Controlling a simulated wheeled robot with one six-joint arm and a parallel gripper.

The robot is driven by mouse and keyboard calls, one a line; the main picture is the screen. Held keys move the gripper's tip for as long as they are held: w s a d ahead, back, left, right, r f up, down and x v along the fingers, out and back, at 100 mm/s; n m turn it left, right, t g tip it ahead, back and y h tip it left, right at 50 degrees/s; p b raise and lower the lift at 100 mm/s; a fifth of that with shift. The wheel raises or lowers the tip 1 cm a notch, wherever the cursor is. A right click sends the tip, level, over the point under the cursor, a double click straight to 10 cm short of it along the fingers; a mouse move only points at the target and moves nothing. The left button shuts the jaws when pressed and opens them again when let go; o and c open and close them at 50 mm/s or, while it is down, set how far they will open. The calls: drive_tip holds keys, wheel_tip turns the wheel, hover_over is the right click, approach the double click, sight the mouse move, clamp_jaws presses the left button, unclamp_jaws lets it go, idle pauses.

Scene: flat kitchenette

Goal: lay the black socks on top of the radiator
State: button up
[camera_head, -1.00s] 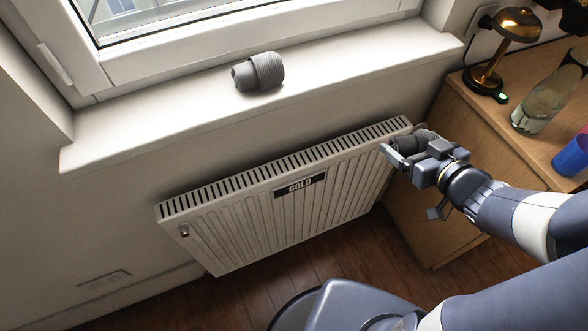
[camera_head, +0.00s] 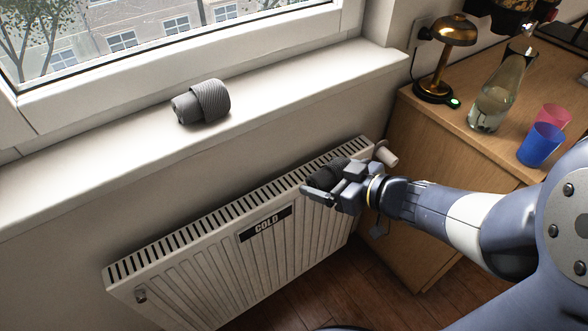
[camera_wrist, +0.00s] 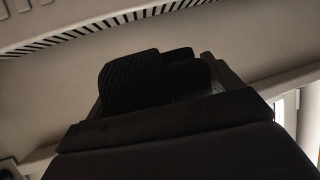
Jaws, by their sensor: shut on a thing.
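My gripper (camera_head: 322,188) is shut on a rolled pair of black socks (camera_head: 326,175). In the head view the socks are partly hidden by the gripper, and they overlap the right part of the radiator's top. I cannot tell whether they touch it. The wrist view shows the dark socks (camera_wrist: 150,80) between the fingers. The white radiator (camera_head: 205,275) has a slotted top grille (camera_head: 215,220) and a label reading COLD. Part of the slotted grille (camera_wrist: 90,28) also shows in the wrist view.
A grey rolled pair of socks (camera_head: 202,102) lies on the windowsill (camera_head: 290,92) above the radiator. On the wooden cabinet (camera_head: 455,118) at right stand a brass lamp (camera_head: 445,50), a glass bottle (camera_head: 495,100), a blue cup (camera_head: 541,146) and a red cup (camera_head: 553,117). The left part of the grille is clear.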

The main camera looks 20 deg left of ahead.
drive_tip(key=b, duration=0.1)
hover_over(296, 174)
drive_tip(key=shift+s+d, duration=0.2)
drive_tip(key=shift+s, duration=0.1)
drive_tip(key=shift+w+a+f+b, duration=0.1)
drive_tip(key=shift+w+f+b, duration=0.1)
drive_tip(key=shift+f+b, duration=0.45)
wheel_tip(296, 174, down, 5)
drive_tip(key=b, duration=0.3)
drive_tip(key=shift+s+f, duration=0.1)
drive_tip(key=shift+f, duration=0.35)
drive_tip(key=shift+a+r, duration=0.1)
drive_tip(key=shift+f, duration=0.2)
drive_tip(key=o, duration=0.8)
drive_tip(key=shift+r, duration=0.1)
